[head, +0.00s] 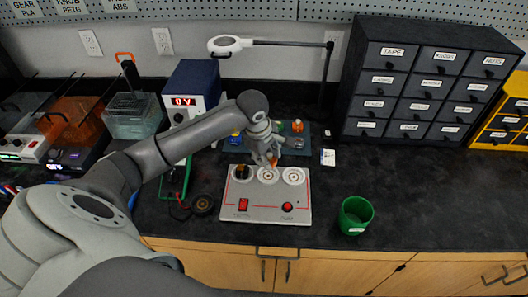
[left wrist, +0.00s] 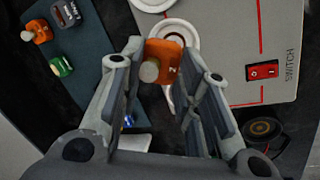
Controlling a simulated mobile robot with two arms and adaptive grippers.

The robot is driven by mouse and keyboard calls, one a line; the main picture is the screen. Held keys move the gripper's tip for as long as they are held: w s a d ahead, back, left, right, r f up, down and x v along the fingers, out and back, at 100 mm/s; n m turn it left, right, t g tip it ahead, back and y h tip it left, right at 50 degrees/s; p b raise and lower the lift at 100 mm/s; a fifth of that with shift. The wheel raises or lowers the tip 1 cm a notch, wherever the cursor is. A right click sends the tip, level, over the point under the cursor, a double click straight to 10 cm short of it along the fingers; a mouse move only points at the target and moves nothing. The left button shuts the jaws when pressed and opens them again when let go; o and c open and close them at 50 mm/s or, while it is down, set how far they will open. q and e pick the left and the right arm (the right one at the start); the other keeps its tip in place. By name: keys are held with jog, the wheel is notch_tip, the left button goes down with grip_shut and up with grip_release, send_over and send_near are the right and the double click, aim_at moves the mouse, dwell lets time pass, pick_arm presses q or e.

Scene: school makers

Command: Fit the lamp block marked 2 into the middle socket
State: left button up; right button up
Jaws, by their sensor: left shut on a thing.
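The orange lamp block marked 2 (left wrist: 165,62), with a pale round knob, is held between the fingertips of my left gripper (left wrist: 158,68). In the head view my left gripper (head: 270,156) points down over the back of the grey board (head: 265,212), with the orange block at its tips. The middle socket (head: 267,175) is a white ring. In the left wrist view the block overlaps this ring (left wrist: 184,36); I cannot tell whether it touches it. The right socket (head: 293,176) looks empty. A dark and orange piece (head: 243,172) is at the left socket.
A dark tray (left wrist: 95,100) behind the board holds orange, dark and green blocks. The board has a red switch (head: 243,205) and a red button (head: 287,206). A green cup (head: 355,215) stands to the right. A lamp arm (head: 285,43) hangs above.

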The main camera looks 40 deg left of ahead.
pick_arm(q)
notch_tip(320, 180, down, 3)
jog(key=shift+s+f+b, duration=0.1)
jog(key=shift+s+b, duration=0.05)
jog(key=shift+b, duration=0.65)
jog(key=shift+f+b, duration=0.35)
jog(key=shift+f, duration=0.35)
pick_arm(e)
jog(key=f, duration=0.1)
jog(key=s+f, duration=0.1)
jog(key=shift+s+a+f, duration=0.15)
jog(key=shift+s+f, duration=0.15)
jog(key=shift+f, duration=0.05)
jog(key=shift+a, duration=0.2)
jog(key=shift+w, duration=0.2)
jog(key=shift+f, duration=0.25)
jog(key=shift+d, duration=0.3)
pick_arm(q)
jog(key=shift+b, duration=0.4)
pick_arm(e)
jog(key=shift+f, duration=0.2)
pick_arm(q)
jog(key=shift+f+b, duration=0.5)
jog(key=shift+b, duration=0.05)
pick_arm(e)
jog(key=shift+a+f, duration=0.2)
jog(key=shift+f, duration=0.3)
